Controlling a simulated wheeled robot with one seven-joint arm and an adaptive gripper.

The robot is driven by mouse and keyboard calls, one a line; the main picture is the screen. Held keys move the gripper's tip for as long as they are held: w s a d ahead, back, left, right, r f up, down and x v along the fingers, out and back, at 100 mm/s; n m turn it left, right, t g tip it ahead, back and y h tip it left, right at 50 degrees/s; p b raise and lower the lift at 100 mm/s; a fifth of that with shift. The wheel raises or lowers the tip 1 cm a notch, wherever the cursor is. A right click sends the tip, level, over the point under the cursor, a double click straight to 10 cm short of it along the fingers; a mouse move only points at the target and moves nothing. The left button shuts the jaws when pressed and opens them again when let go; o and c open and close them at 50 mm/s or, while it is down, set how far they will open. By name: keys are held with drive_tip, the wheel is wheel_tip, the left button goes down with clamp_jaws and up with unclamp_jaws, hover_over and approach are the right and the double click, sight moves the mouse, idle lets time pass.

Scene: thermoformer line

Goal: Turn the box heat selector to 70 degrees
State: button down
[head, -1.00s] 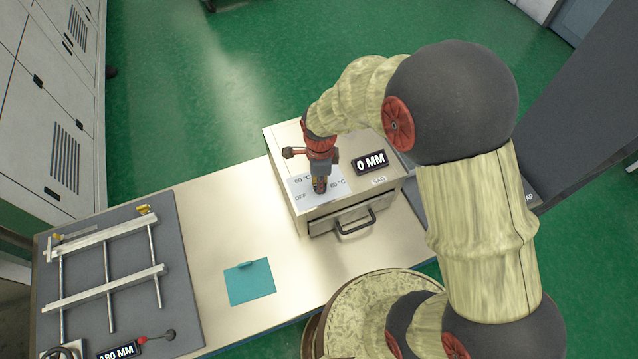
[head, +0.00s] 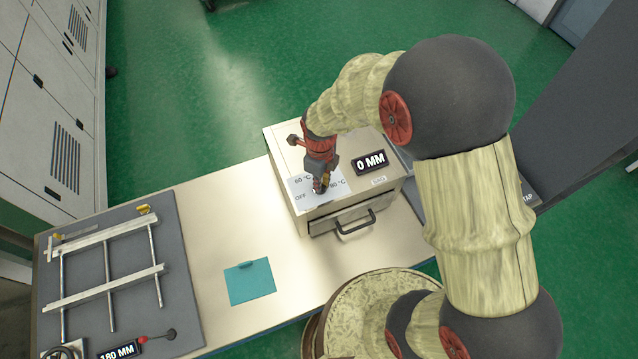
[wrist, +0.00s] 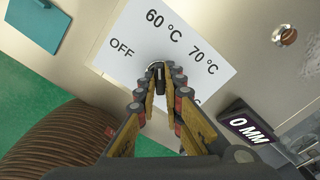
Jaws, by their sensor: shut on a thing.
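The box heat selector is a small dark knob (wrist: 158,72) on a white label plate (wrist: 120,75) in the wrist view. My gripper (wrist: 158,88) is shut on the knob, one finger on each side. The knob's ridge points roughly up in the wrist view, near the 60 °C side; its exact pointer is partly hidden. In the head view my gripper (head: 320,187) comes down onto the plate, hiding most of the knob.
The beige box (head: 279,142) has a "0 MM" display (head: 370,162) beside the plate and a drawer with a handle (head: 356,222) in front. A teal sheet (head: 250,282) lies on the bench to its left. A grey board with a metal frame (head: 105,288) is farther left.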

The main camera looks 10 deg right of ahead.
drive_tip(key=m, duration=0.4)
drive_tip(key=shift+m, duration=0.4)
drive_tip(key=c, duration=1.8)
unclamp_jaws()
drive_tip(key=shift+c, duration=0.2)
wheel_tip(320, 180, up, 12)
drive_tip(key=shift+c, duration=0.2)
